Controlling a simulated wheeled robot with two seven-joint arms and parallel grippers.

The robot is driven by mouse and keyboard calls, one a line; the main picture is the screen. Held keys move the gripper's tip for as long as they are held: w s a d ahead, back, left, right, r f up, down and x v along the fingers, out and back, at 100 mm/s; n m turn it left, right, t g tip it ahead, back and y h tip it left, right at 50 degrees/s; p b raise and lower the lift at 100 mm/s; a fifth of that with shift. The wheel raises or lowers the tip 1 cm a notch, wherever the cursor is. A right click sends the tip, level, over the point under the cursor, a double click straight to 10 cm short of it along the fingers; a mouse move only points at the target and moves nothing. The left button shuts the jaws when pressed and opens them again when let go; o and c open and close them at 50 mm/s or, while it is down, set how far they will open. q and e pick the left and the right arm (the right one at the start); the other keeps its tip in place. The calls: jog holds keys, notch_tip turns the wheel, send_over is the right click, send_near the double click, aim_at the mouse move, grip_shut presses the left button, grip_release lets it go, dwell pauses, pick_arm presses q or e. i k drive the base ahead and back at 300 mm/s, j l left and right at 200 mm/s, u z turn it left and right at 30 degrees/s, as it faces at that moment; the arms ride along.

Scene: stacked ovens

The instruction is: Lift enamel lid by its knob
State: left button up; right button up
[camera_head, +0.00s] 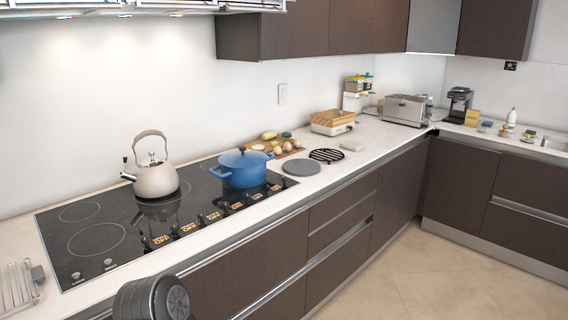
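A blue enamel pot (245,175) stands on the right end of the black glass cooktop. Its blue enamel lid (243,158) sits on top of the pot, with a small knob (242,149) at the lid's centre. Neither gripper shows in the head view. A dark grey rounded part at the bottom edge looks like part of my own arm. It is well apart from the pot and lid.
A cream kettle (155,179) stands left of the pot on the cooktop (125,259). A grey disc (301,168) and black round trivet (326,155) lie to the right. Vegetables lie on a board behind. A wire rack (17,287) is at left.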

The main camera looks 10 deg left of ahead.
aim_at(243, 157)
jog(key=i+l+u, duration=0.25)
jog(key=u, duration=0.15)
jog(key=i+l+u, duration=0.35)
jog(key=l+u, duration=0.4)
jog(key=i+l+u, duration=0.2)
jog(key=l+u, duration=0.95)
jog(key=l, duration=0.2)
jog(key=l+u, duration=0.25)
jog(key=l, duration=0.4)
